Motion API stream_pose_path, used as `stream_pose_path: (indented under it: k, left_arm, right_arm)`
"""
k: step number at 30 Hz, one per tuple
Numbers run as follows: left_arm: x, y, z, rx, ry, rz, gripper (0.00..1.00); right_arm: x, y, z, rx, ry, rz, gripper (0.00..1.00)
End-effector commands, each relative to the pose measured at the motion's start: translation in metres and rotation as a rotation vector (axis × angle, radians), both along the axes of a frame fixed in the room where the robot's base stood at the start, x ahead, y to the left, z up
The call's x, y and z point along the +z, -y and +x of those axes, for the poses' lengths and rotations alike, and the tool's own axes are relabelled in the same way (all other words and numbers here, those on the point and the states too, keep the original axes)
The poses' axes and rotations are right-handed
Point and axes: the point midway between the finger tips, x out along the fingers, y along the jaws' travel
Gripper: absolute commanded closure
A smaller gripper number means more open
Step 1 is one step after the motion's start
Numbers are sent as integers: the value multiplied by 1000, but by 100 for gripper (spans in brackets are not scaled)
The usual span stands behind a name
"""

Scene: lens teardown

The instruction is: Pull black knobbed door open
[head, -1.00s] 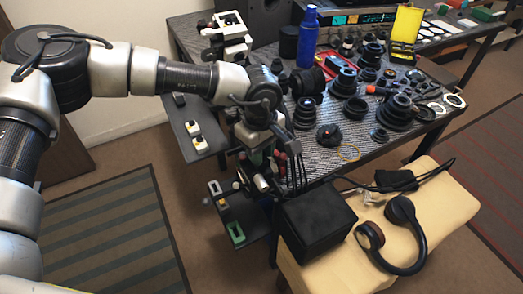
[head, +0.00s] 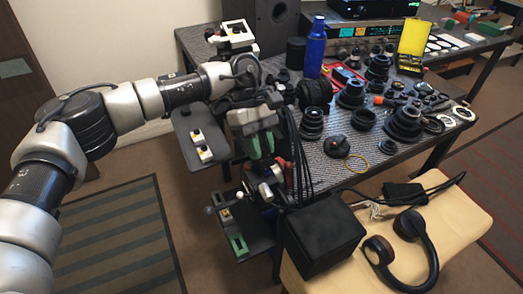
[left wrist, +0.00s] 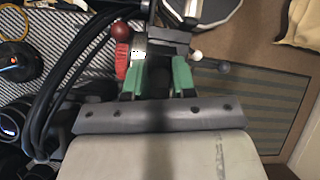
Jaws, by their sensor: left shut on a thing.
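My left gripper (head: 260,152) has green fingers and hangs at the table's left front edge, above a small rack of fixtures (head: 238,246). It also shows in the left wrist view (left wrist: 158,84), shut on a dark part between the fingers. I cannot tell whether this is the black knob of the door. A small dark ball knob (left wrist: 224,67) stands apart to the right of the fingers, next to a white ball knob (left wrist: 197,56). A red ball knob (left wrist: 121,31) is to their left. The door panel cannot be made out clearly. My right gripper is not in view.
Black cables (head: 300,165) hang close to the right of the gripper. A black box (head: 322,235) and headphones (head: 410,240) lie on a cream bench. Lens parts crowd the table, with a blue bottle (head: 314,47) behind. The striped rug (head: 110,235) at left is clear.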

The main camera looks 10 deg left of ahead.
Motion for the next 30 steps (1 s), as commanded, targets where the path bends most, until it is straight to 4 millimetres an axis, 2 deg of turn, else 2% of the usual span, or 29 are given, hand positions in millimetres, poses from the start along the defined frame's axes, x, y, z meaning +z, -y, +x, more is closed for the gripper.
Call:
stream_pose_path:
  k: [14,15,17,26,30]
  left_arm:
    - [1,-1,2,2,-11,-8,98]
    - [1,-1,2,2,-11,-8,71]
    - [1,-1,2,2,-11,-8,63]
    - [2,-1,2,2,-11,-8,63]
    - [13,-6,10,4,-10,-8,63]
  right_arm:
    - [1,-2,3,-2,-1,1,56]
    - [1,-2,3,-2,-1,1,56]
    - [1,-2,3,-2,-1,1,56]
    - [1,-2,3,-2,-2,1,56]
    - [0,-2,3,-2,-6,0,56]
